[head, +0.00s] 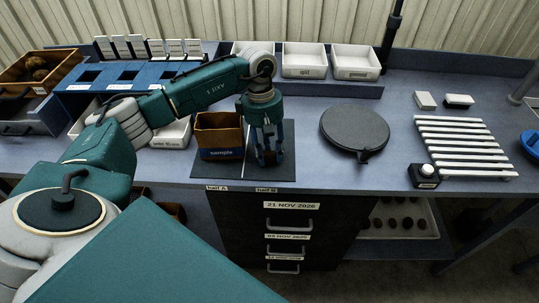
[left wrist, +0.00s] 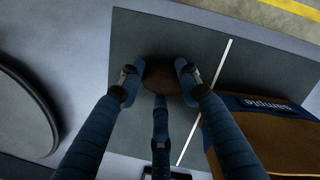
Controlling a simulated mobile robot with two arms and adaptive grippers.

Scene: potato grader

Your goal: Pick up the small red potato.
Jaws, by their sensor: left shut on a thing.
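My left gripper (head: 268,158) points down over the right half of the dark mat (head: 208,178), just right of the brown box marked "sample" (head: 220,154). In the left wrist view its three blue fingers (left wrist: 160,85) are closed around a small, dark reddish-brown potato (left wrist: 158,76). The potato is partly covered by the fingertips, and its colour is dim in this light. I cannot tell whether it touches the mat. In the head view the fingers hide most of it. My right gripper is not in view.
The sample box also shows close by in the left wrist view (left wrist: 262,132). A dark round plate (head: 355,130) stands right of the mat. White trays (head: 304,71) line the back. White rollers (head: 465,146) lie at the right. A wooden crate (head: 68,72) holds potatoes at the far left.

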